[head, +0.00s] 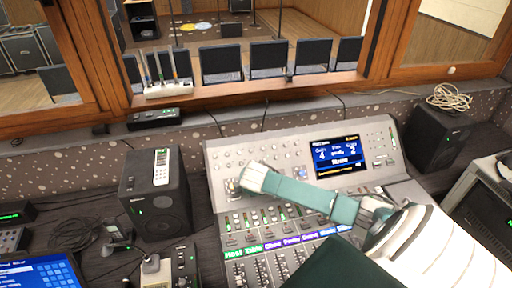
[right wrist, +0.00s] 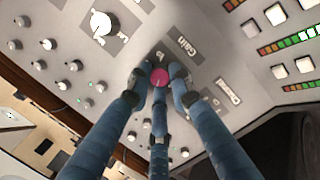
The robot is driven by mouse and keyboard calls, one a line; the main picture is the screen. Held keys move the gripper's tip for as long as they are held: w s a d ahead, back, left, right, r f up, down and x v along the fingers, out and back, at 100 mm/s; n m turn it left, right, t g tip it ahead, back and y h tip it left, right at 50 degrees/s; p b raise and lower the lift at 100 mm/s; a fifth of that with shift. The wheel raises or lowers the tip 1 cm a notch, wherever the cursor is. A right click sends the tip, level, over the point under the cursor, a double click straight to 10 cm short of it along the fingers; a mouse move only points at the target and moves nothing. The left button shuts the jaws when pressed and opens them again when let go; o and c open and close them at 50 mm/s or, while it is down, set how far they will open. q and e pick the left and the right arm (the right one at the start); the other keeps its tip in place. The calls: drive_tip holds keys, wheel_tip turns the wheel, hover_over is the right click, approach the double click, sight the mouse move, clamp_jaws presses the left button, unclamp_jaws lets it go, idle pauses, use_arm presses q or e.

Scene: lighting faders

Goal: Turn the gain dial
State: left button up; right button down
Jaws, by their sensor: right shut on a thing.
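The gain dial is a small pink-red knob (right wrist: 159,78) with the printed word "Gain" beside it in the right wrist view. My right gripper (right wrist: 160,82) has three blue-grey fingers closed around this knob, with its top showing between the fingertips. In the head view my right gripper (head: 240,183) reaches in from the right to the left part of the mixing console (head: 222,150) and hides the dial. The console's screen (head: 340,156) shows "Gain" with what looks like a 4, and a 2 at its right. My left gripper is not in view.
A larger white dial (right wrist: 100,24) sits near the gain dial, with several small knobs around. A black speaker (head: 152,205) stands left of the console and another speaker (head: 437,137) right of it. Faders (head: 262,268) line the console's front. A window ledge runs behind.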

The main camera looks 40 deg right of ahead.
drive_tip(key=c, duration=1.6)
unclamp_jaws()
drive_tip(key=shift+v, duration=6)
